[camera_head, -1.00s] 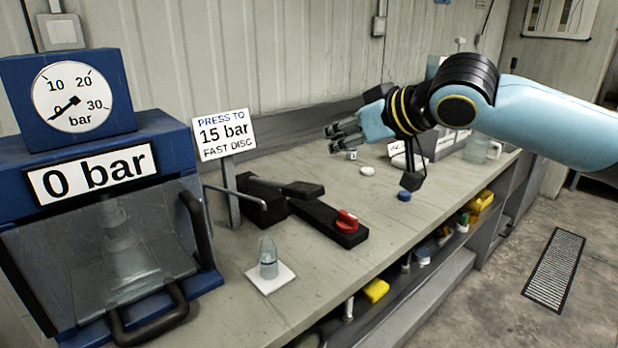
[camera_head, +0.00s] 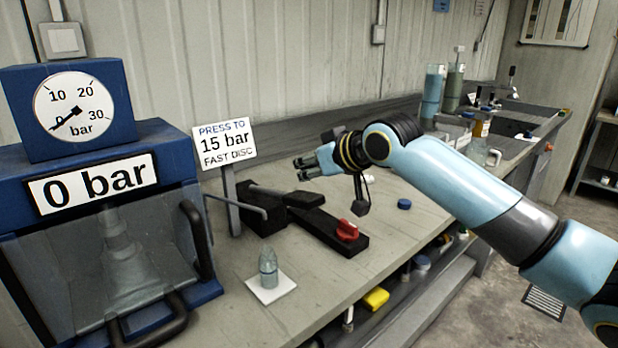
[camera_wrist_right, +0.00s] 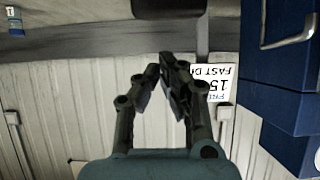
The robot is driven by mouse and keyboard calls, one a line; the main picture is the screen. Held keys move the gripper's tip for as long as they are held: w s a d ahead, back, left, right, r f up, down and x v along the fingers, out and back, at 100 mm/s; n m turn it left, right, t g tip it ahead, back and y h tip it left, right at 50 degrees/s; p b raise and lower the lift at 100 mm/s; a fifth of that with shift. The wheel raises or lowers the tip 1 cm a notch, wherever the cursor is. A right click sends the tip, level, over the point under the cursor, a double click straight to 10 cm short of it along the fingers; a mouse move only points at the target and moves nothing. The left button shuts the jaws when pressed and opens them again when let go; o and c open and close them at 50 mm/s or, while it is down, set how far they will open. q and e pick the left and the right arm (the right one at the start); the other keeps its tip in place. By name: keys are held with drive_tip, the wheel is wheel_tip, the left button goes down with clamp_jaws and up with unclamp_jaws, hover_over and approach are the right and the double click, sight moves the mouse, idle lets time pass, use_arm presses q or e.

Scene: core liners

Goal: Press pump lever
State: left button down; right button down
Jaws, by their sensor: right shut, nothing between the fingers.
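The hand pump is a black block (camera_head: 259,216) on the bench, with a thin grey rod (camera_head: 237,201) to its left and a dark lever bar (camera_head: 305,199) reaching right. A red knob (camera_head: 347,230) sits on the pump's black base (camera_head: 325,229). My right gripper (camera_head: 299,169) is shut and empty, just above and behind the lever bar, apart from it. The gauge (camera_head: 74,106) needle is near zero and the display (camera_head: 95,183) reads 0 bar. In the right wrist view the closed fingers (camera_wrist_right: 168,68) hold nothing. My left gripper is out of view.
A sign (camera_head: 224,143) reading "press to 15 bar, fast disc" stands left of the pump. A clear vial on a white card (camera_head: 271,288) is in front. The blue press cabinet (camera_head: 155,138) fills the left.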

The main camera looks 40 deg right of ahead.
drive_tip(key=shift+s+f, duration=0.4)
drive_tip(key=shift+f, duration=0.75)
